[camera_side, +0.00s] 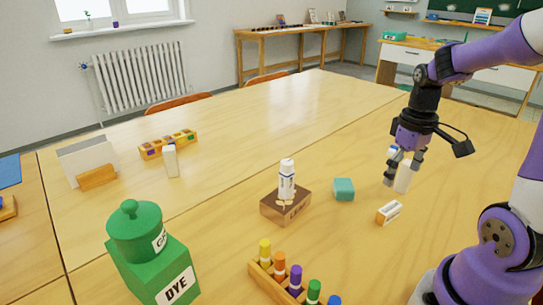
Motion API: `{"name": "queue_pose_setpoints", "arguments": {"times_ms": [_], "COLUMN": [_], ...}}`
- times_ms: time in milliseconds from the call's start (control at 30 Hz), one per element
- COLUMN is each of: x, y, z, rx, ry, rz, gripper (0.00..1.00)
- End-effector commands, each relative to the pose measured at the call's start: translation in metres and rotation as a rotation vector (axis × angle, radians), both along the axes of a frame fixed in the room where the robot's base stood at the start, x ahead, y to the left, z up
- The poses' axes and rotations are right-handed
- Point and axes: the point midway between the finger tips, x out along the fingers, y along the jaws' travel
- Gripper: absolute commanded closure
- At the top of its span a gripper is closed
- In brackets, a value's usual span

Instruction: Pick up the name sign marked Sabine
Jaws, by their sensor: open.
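My gripper (402,170) hangs at the right over the table, pointing down with its fingers apart. A white upright piece (404,179) shows between or just behind the fingers; I cannot tell whether they touch it. No lettering reading Sabine is legible. A small white-topped block with an orange-brown side (389,213) lies in front of my gripper, with dark marks too small to read. I cannot tell which piece is the Sabine sign.
A teal block (344,189) lies left of my gripper. A rack of coloured markers (262,277) is at the front, with a green DYE container (152,262) to its left. A white panel in a wooden holder (97,178) stands far left. The table's back middle is clear.

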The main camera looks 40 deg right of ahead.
Motion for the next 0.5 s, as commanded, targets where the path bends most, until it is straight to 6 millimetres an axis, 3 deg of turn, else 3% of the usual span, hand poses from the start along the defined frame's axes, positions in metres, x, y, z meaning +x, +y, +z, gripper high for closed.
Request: {"name": "queue_pose_setpoints", "arguments": {"times_ms": [133, 367, 500], "x": [-0.001, 0.000, 0.000], "y": [0.001, 0.002, 0.006], "z": [-0.026, -0.049, -0.071], "rx": [0.005, 0.003, 0.004], "ry": [0.007, 0.004, 0.006], "rz": [0.001, 0.001, 0.002], "gripper": [0.00, 0.00, 0.00]}}
